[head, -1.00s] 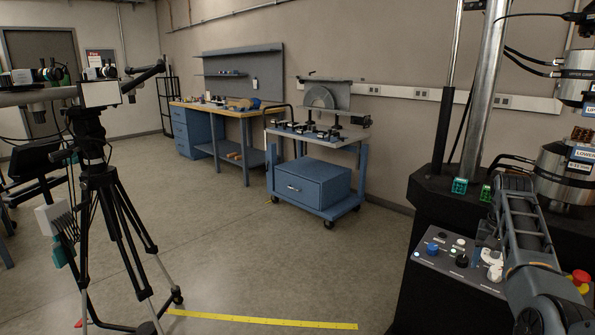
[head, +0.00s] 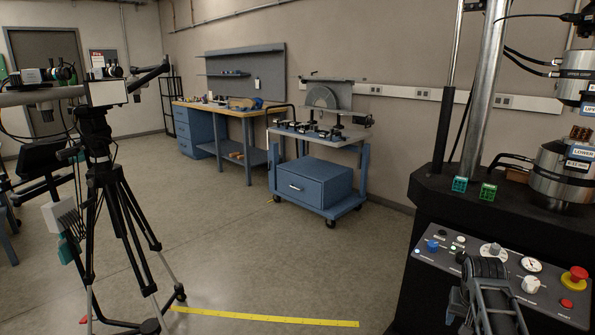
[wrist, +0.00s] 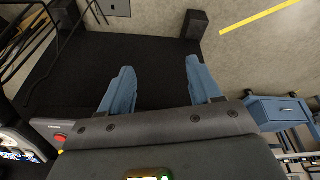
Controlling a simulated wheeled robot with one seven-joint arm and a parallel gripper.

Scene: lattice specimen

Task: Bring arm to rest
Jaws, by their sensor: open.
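My gripper (wrist: 160,88) shows in the wrist view with its two blue-grey fingers spread apart and nothing between them. Beyond the fingers are the dark base of the test machine and the grey floor. In the head view my arm shows at the lower right, in front of the machine's control panel (head: 447,258); the gripper itself cannot be made out there.
The test machine (head: 430,205) stands at the right, with teal (head: 459,184) and green (head: 488,191) lattice blocks on its ledge. A camera tripod (head: 104,180) stands at the left. A blue cart (head: 318,185) and a workbench (head: 228,110) stand behind. The middle floor is open.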

